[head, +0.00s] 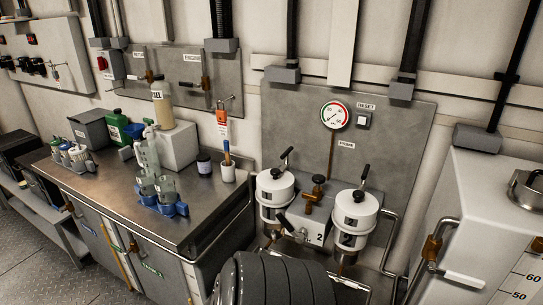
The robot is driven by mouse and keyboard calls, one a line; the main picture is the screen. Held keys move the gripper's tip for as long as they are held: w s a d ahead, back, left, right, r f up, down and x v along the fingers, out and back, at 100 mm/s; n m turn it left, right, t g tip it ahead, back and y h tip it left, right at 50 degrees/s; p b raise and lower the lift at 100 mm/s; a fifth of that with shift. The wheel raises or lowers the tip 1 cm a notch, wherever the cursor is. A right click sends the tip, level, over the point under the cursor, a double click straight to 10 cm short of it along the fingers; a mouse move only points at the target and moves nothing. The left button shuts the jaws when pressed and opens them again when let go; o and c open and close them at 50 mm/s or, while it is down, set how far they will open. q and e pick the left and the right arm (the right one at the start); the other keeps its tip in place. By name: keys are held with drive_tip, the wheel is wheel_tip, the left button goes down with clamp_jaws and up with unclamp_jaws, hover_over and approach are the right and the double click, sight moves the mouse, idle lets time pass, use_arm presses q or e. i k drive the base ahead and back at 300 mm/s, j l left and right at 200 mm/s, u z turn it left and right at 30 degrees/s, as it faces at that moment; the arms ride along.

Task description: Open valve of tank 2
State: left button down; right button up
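Two white cylindrical tanks stand side by side below the gauge panel: a left tank (275,187) and a right tank (354,211). A brass valve (316,190) with a cross-shaped handle sits between the tanks. Pipework under the tanks is partly hidden by a black ribbed body in the foreground. Neither of my grippers is in view.
A round gauge (334,115) and a reset switch (364,119) are on the grey panel above. A metal workbench (120,202) with bottles and containers stands at left. A large white tank (490,220) is at right. Bent pipes flank the tanks.

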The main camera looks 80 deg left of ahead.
sight(114, 247)
drive_tip(key=u, duration=2.3)
drive_tip(key=i+j+u, duration=0.1)
drive_tip(key=j+u, duration=0.2)
drive_tip(key=i+j+u, duration=0.25)
drive_tip(key=j, duration=0.25)
drive_tip(key=j+u, duration=0.3)
drive_tip(key=i+j+u, duration=0.25)
drive_tip(key=j, duration=0.15)
drive_tip(key=i+j, duration=0.25)
drive_tip(key=j, duration=0.1)
